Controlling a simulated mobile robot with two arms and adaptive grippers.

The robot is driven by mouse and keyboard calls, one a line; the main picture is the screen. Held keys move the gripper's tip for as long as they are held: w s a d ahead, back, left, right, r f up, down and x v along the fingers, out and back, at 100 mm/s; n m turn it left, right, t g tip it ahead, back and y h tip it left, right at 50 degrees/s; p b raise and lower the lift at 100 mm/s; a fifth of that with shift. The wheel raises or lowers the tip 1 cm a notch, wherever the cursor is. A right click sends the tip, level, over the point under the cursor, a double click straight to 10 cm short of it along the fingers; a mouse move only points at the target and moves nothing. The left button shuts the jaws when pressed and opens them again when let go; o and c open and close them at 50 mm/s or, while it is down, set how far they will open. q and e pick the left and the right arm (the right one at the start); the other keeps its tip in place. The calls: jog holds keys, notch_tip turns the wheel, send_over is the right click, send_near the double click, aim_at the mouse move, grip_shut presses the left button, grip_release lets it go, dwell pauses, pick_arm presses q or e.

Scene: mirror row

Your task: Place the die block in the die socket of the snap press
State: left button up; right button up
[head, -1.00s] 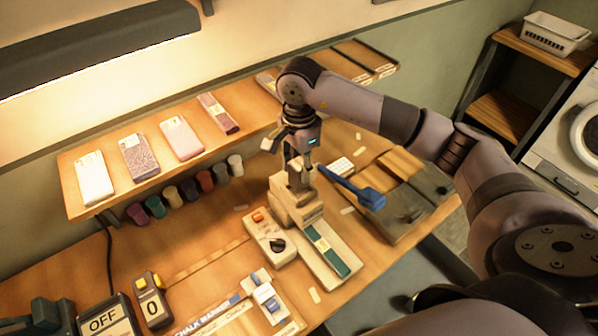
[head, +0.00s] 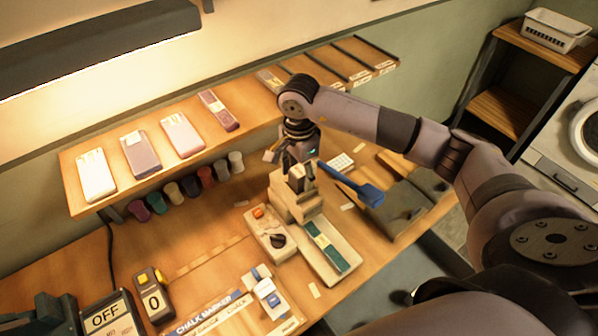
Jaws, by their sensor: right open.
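The snap press (head: 295,208) stands on the bench as a beige body with a blue lever (head: 352,186) out to the right. A pale base plate with a green strip (head: 328,247) extends in front of it. My right gripper (head: 292,163) is open at the top of the press, pointing down. A small pale block-like part (head: 297,172) shows just below it; I cannot tell whether this is the die block or part of the press. The die socket is not clearly visible. My left gripper is not in view.
A control box with an orange button and black knob (head: 270,234) sits left of the press. A shelf with phone cases (head: 182,135) runs behind, with several spools (head: 190,187) below. Dark mats (head: 403,208) lie right. A chalk marker box (head: 222,312) is in front.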

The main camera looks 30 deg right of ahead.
aim_at(299, 171)
jog(key=shift+r+p, duration=0.25)
jog(key=shift+p, duration=0.05)
jog(key=shift+w+r+b, duration=0.1)
jog(key=shift+r+b, duration=0.25)
jog(key=shift+b, duration=0.05)
notch_tip(299, 171, up, 11)
jog(key=b, duration=0.2)
jog(key=shift+b, duration=0.4)
